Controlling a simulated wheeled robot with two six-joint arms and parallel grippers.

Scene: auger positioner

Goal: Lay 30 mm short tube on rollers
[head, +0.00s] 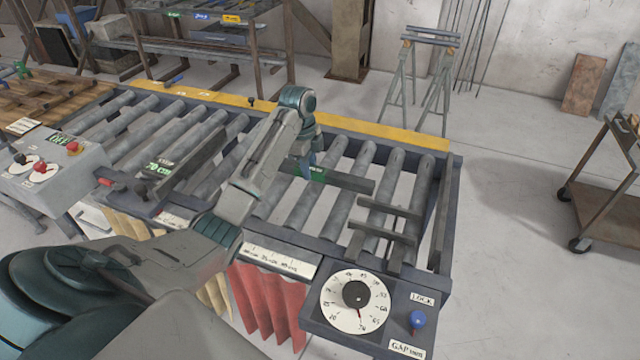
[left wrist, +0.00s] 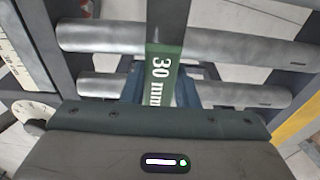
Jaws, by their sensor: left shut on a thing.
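The 30 mm short tube (head: 347,182) is a dark grey bar with a green label. It lies across the line of the grey rollers (head: 325,190) in the head view. In the left wrist view the tube (left wrist: 168,25) runs up the picture, with its "30 mm" label in white on green, over two rollers (left wrist: 240,45). My left gripper (head: 307,172) is shut on the tube at its labelled part; its blue fingers (left wrist: 160,88) show in the left wrist view. I cannot tell whether the tube touches the rollers. My right gripper is not in view.
Two dark parallel bars (head: 390,207) lie over the rollers at right. A dial panel (head: 372,320) marked GAP and LOCK, with a blue knob (head: 418,320), stands at the front. A button box (head: 45,165) and a labelled stop (head: 165,168) are at left. A yellow edge (head: 370,131) runs behind.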

